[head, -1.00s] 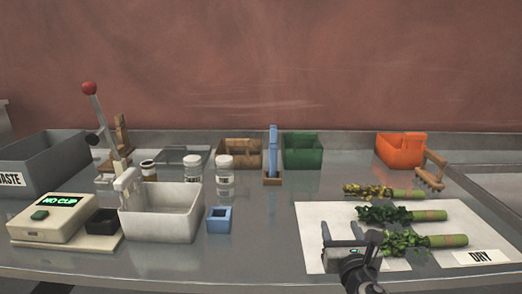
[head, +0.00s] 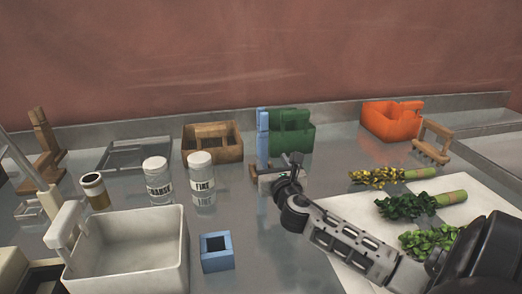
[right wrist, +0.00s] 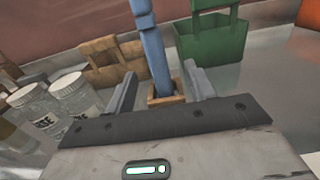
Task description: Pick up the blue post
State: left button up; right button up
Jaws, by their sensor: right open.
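The blue post (head: 263,140) stands upright in a small wooden base on the metal table, in front of the green bin. In the right wrist view the blue post (right wrist: 152,45) rises between the fingers, with its foot in the wooden base (right wrist: 166,97). My right gripper (head: 277,178) is just in front of the base, partly hiding it. In the right wrist view its two fingers (right wrist: 160,88) are spread apart, one on each side of the post, with no clear contact. My left gripper is not in view.
A wooden box (head: 213,153) and green bin (head: 290,144) stand behind the post. Two lidded jars (head: 202,182) are to its left. A blue square cup (head: 217,254) and white tub (head: 130,262) are nearer. Herb bundles (head: 408,206) lie on a white sheet at right.

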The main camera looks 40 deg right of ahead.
aim_at(264, 148)
jog(key=x, duration=0.2)
jog(key=shift+w+d+f+b, duration=0.1)
jog(key=shift+w+d+b, duration=0.05)
jog(key=shift+w+b, duration=0.25)
jog(key=shift+a+r+b+x, duration=0.15)
jog(key=shift+b+x, duration=0.45)
jog(key=shift+x, duration=0.85)
jog(key=shift+a+r+b+x, duration=0.15)
jog(key=shift+b+x, duration=0.4)
jog(key=shift+x, duration=0.95)
jog(key=shift+w, duration=0.1)
jog(key=c, duration=1.2)
